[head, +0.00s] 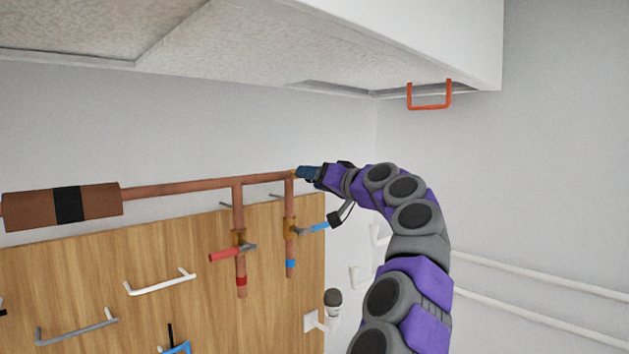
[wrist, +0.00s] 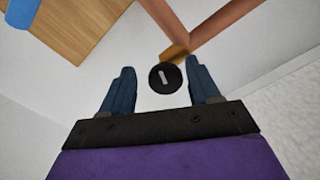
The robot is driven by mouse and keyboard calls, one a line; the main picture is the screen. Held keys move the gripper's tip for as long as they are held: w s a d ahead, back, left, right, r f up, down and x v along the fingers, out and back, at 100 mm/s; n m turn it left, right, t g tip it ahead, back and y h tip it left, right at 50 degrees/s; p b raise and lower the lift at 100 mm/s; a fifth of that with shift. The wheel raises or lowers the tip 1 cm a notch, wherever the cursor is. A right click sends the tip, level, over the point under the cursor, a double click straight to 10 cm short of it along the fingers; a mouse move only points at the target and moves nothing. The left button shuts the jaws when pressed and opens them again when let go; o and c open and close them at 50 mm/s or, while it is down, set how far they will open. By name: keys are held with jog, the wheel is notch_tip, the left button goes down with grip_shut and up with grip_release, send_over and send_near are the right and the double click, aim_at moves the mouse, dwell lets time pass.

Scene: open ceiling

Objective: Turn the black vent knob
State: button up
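The black vent knob (wrist: 165,78) is a round disc with a light grey bar mark on its face. It shows in the wrist view just beyond and between my fingertips, nearer the right one. A brass fitting (wrist: 176,52) joins it to the copper pipe (wrist: 212,25). My gripper (wrist: 158,82) is open, with its two blue fingers spread on either side of the knob. I cannot tell whether the fingers touch it. In the head view my gripper (head: 300,173) is at the right end of the horizontal copper pipe (head: 200,187), and the knob is hidden behind it.
Below the pipe are a red-handled valve (head: 232,252) and a blue-handled valve (head: 307,229) on a wooden panel (head: 160,315). White wall pipes (head: 540,275) run at the right. A ceiling panel (head: 250,45) hangs above, with an orange handle (head: 429,106) under it.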

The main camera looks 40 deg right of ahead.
jog(key=shift+s+r, duration=0.1)
jog(key=shift+s, duration=0.1)
jog(key=s+d+b, duration=0.1)
jog(key=s+b, duration=0.2)
jog(key=s, duration=1.4)
jog(key=shift+d, duration=0.3)
